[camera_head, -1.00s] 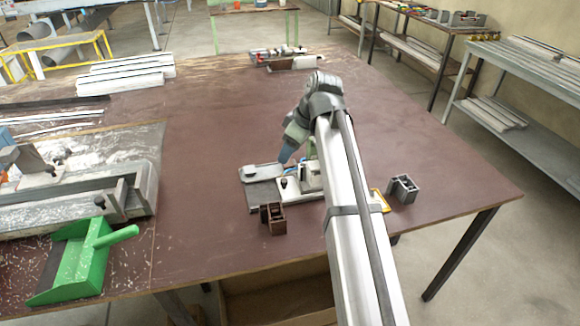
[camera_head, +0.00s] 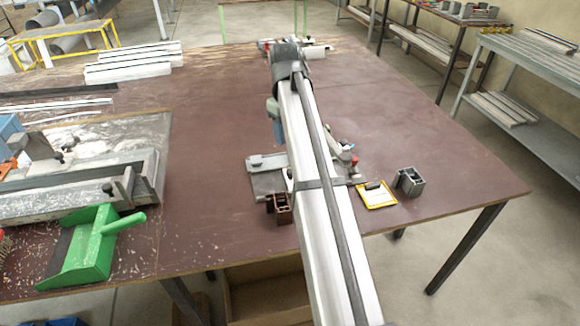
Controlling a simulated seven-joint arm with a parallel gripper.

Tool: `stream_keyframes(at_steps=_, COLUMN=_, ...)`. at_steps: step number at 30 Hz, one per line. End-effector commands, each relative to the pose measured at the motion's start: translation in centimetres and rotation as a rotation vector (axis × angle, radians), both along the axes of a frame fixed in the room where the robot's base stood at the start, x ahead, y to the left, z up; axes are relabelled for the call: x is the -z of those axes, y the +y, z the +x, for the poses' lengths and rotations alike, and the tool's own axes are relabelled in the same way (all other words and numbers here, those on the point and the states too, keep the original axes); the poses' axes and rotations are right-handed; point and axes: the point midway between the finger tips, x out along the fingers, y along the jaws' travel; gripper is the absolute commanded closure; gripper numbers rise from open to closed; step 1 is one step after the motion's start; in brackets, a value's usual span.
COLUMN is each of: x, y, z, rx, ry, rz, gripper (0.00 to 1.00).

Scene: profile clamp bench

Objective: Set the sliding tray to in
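The clamp fixture lies on the brown table, partly hidden behind my arm. Its flat grey plate (camera_head: 268,183) shows to the left of the arm, with a pale bar (camera_head: 266,161) along its far edge. I take this plate to be the sliding tray, but I cannot tell how far in or out it sits. To the right of the arm, a clamp part with a red tip (camera_head: 354,161) shows. My gripper is hidden behind my arm, so its fingers and whether it touches the fixture cannot be seen.
A dark brown block (camera_head: 279,208) stands at the plate's near edge. A yellow-framed clipboard (camera_head: 377,195) and a grey profile piece (camera_head: 410,181) lie to the right. A green dustpan (camera_head: 85,250) and a metal vise (camera_head: 75,185) are at the left. The table's right far area is clear.

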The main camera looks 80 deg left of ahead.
Motion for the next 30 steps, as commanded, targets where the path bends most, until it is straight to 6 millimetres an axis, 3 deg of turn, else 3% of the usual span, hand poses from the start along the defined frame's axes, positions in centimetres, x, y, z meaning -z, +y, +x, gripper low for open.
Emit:
stream_keyframes(at_steps=18, x=9.7, y=0.1, z=0.3, rx=-0.002, ry=0.001, rz=0.000, gripper=0.47)
stream_keyframes(at_steps=24, x=12.1, y=0.2, z=0.4, rx=-0.002, ry=0.001, rz=0.000, gripper=0.47)
stream_keyframes(at_steps=30, x=13.2, y=0.2, z=0.5, rx=-0.002, ry=0.002, rz=0.001, gripper=0.47)
